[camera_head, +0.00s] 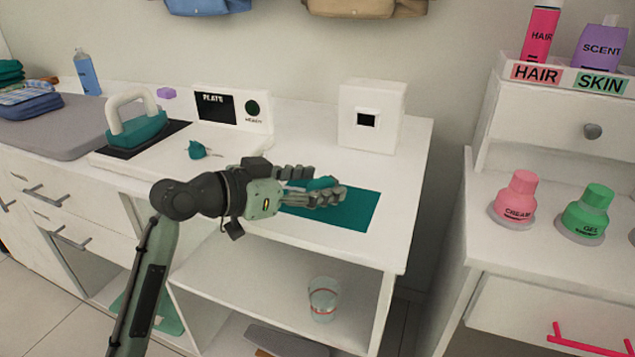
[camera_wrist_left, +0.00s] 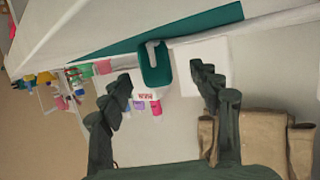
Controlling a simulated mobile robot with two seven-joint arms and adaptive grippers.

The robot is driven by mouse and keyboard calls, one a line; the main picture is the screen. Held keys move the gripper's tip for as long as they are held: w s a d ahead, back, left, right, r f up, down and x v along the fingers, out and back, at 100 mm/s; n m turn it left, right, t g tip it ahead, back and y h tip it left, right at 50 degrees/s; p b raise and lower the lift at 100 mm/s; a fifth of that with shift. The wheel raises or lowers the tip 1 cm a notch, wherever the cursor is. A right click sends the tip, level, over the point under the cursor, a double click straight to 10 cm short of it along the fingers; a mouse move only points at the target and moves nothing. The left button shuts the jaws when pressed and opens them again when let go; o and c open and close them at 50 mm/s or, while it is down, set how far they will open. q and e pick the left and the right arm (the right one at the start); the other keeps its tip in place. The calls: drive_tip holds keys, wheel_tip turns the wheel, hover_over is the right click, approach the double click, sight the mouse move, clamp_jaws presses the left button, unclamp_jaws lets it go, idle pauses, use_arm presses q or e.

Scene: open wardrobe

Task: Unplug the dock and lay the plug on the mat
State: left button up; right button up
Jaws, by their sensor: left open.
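A teal plug (camera_head: 322,183) shows between the fingers of my left gripper (camera_head: 330,183) in the head view, over the teal mat (camera_head: 352,210). In the left wrist view the teal plug (camera_wrist_left: 155,68), with a pale piece on it, shows between and beyond the fingertips of the left gripper (camera_wrist_left: 163,80). The gripper is open, and I see no finger closed on the plug. The mat also shows in the wrist view (camera_wrist_left: 205,22). The white socket box (camera_head: 387,125) has a dark square opening with nothing in it. The white dock (camera_head: 150,158) carries a teal iron (camera_head: 138,132). My right gripper is out of view.
A small teal piece (camera_head: 197,150) sits on the dock. A panel marked PLATE (camera_head: 215,107) stands behind. A blue bottle (camera_head: 87,74) and folded clothes (camera_head: 28,103) are at the left. A glass (camera_head: 323,298) stands on a lower shelf. The counter right of the mat is clear.

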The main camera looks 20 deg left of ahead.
use_arm(q)
drive_tip(key=shift+s+a+r+p, duration=0.15)
drive_tip(key=shift+s+r+p, duration=0.1)
drive_tip(key=shift+r+p, duration=0.25)
drive_tip(key=shift+s+a+r+p, duration=0.15)
drive_tip(key=shift+s+r+p, duration=0.1)
drive_tip(key=shift+r, duration=0.4)
drive_tip(key=shift+s+a+r, duration=0.1)
drive_tip(key=shift+s+r, duration=0.05)
drive_tip(key=shift+s+a+r, duration=0.2)
drive_tip(key=shift+s+r, duration=0.1)
drive_tip(key=shift+r, duration=0.25)
drive_tip(key=shift+s+a+r, duration=0.15)
drive_tip(key=shift+s+r, duration=0.15)
drive_tip(key=shift+r, duration=0.3)
drive_tip(key=shift+s+a+r, duration=0.2)
drive_tip(key=shift+s+r, duration=0.1)
drive_tip(key=shift+r, duration=0.25)
